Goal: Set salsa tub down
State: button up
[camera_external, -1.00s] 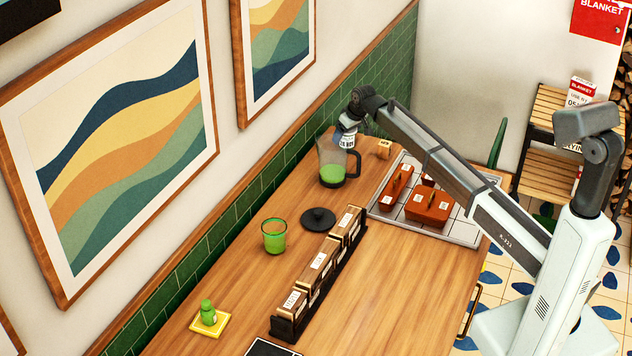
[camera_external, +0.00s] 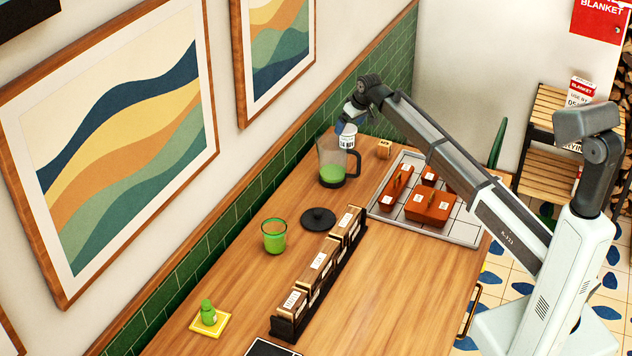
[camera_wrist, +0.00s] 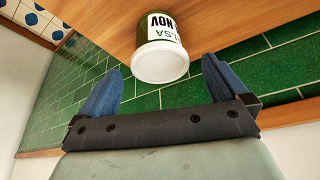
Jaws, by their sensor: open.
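My gripper (camera_external: 345,125) is open just above and beside the tub. Its blue fingers stand wide apart in the wrist view, one to each side of the lid, with gaps between them and the tub.
The blender jug (camera_external: 331,166) with green contents stands close in front of the tub. A small wooden block (camera_external: 384,149) and a tray (camera_external: 465,236) with brown containers lie to the right. A green-tiled wall (camera_external: 398,75) runs close behind. The counter's front right is clear.

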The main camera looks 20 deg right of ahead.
jog(key=a+v, duration=0.1)
jog(key=v, duration=0.5)
jog(key=shift+d+r, duration=0.3)
jog(key=shift+d, duration=0.2)
jog(key=shift+s+d, duration=0.1)
